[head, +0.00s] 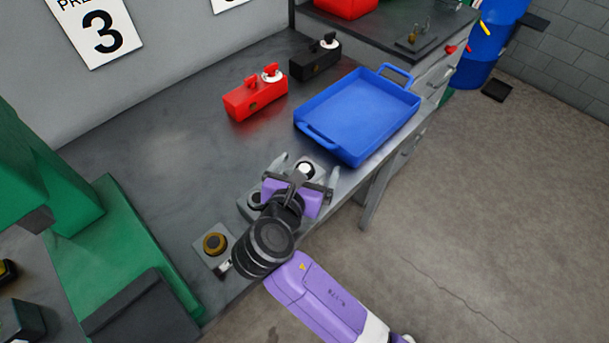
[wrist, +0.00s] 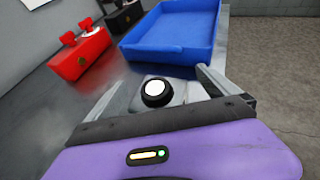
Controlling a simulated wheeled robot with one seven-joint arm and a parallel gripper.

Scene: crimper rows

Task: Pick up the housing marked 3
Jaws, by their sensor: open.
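A red housing (head: 255,98) with a red knob and a white disc on top stands on the bench, left of the blue tray; the wrist view shows it at upper left (wrist: 80,55). A black housing (head: 315,63) of similar shape stands behind it, partly seen in the wrist view (wrist: 124,17). I can read no number on either. My gripper (head: 305,174) is open and empty at the bench's front edge, nearer than both housings. Its fingers (wrist: 157,88) spread either side of a round white-topped black button (wrist: 156,91) on a grey base.
An empty blue tray (head: 357,115) stands right of the red housing, also seen in the wrist view (wrist: 170,48). A grey box with a brown button (head: 214,243) sits at the bench's front left. A sign with a 3 (head: 100,33) hangs behind. The bench's left middle (head: 165,160) is clear.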

